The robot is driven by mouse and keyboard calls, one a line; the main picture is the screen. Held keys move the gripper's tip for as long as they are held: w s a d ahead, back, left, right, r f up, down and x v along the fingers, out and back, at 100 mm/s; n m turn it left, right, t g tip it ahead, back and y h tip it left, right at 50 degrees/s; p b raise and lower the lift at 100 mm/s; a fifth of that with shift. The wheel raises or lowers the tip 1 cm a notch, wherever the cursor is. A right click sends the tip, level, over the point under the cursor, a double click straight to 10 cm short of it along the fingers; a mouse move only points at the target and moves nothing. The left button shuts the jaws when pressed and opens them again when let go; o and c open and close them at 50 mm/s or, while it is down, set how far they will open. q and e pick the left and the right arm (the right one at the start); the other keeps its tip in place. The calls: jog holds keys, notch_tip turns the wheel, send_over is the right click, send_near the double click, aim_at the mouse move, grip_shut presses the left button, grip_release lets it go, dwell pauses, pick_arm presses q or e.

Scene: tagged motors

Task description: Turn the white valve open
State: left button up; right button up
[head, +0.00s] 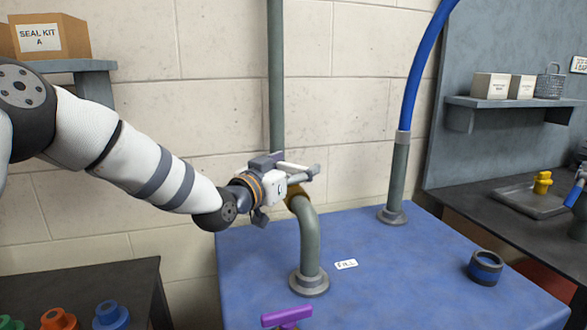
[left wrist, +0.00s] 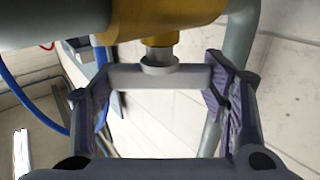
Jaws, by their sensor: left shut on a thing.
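The white valve handle (left wrist: 160,77) is a pale bar on a short stem below the brass valve body (left wrist: 130,22) in the left wrist view. My left gripper (left wrist: 158,88) has one finger at each end of the bar and is shut on it. In the head view, my left gripper (head: 298,172) is at the top of the bent grey-green pipe (head: 310,240), where a bit of the brass valve body (head: 294,194) shows. The gripper hides most of the valve there. My right gripper is not in view.
The pipe stands on a blue table (head: 390,290) with a small label (head: 346,264), a purple handle (head: 287,317) and a dark blue-banded ring (head: 485,268). A pipe with a blue hose (head: 424,60) rises behind. A vertical pipe (head: 276,80) runs along the wall.

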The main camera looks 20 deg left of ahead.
pick_arm(q)
jog(key=m+h, duration=0.1)
jog(key=h, duration=0.1)
jog(key=m+g+h+b, duration=0.1)
jog(key=shift+a+f+m+g+h, duration=0.15)
jog(key=shift+f+m+g+h, duration=0.15)
jog(key=shift+h, duration=0.1)
jog(key=m+g+h+b, duration=0.2)
jog(key=m+g+h, duration=0.2)
jog(key=h, duration=0.1)
jog(key=shift+r+m+g+h+b, duration=0.2)
jog(key=shift+m+g+h+b, duration=0.1)
jog(key=shift+m+g+h, duration=0.55)
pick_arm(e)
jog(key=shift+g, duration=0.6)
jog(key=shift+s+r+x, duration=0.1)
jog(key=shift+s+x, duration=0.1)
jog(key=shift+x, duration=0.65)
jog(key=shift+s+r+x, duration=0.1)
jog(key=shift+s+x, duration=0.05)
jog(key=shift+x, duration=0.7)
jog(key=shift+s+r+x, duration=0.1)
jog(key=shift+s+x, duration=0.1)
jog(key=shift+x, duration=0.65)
pick_arm(q)
jog(key=shift+r, duration=0.1)
jog(key=shift+d, duration=0.2)
jog(key=o, duration=1.2)
jog(key=shift+c, duration=0.2)
jog(key=v, duration=1.2)
